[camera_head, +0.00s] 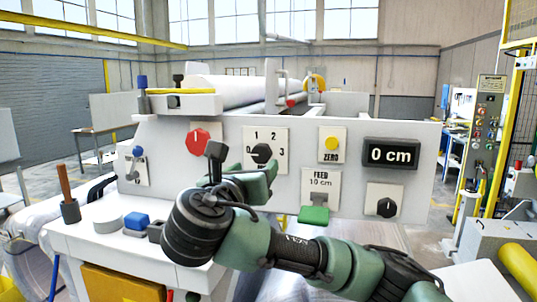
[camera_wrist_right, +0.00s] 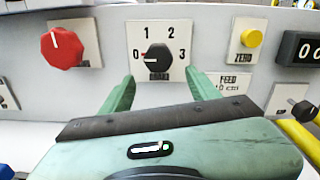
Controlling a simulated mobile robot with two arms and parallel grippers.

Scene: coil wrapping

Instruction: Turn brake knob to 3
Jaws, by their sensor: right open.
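The brake knob (camera_head: 262,153) is a black round knob on a white square plate marked 0, 1, 2 and 3, on the front of the machine. In the right wrist view the knob (camera_wrist_right: 158,57) has its pointer towards the left, at 0. My right gripper (camera_wrist_right: 160,77) is open and empty. Its two green fingers are spread left and right, with their tips near the lower part of the plate and the knob showing between them. In the head view the right gripper (camera_head: 243,172) is just below and in front of the knob. My left gripper is not in view.
A red knob (camera_head: 198,141) is left of the brake plate. A yellow ZERO button (camera_head: 331,143), a 0 cm display (camera_head: 390,155), a green FEED lever (camera_head: 314,214) and another black knob (camera_head: 386,207) are to the right. A blue item (camera_head: 136,221) lies on the white ledge.

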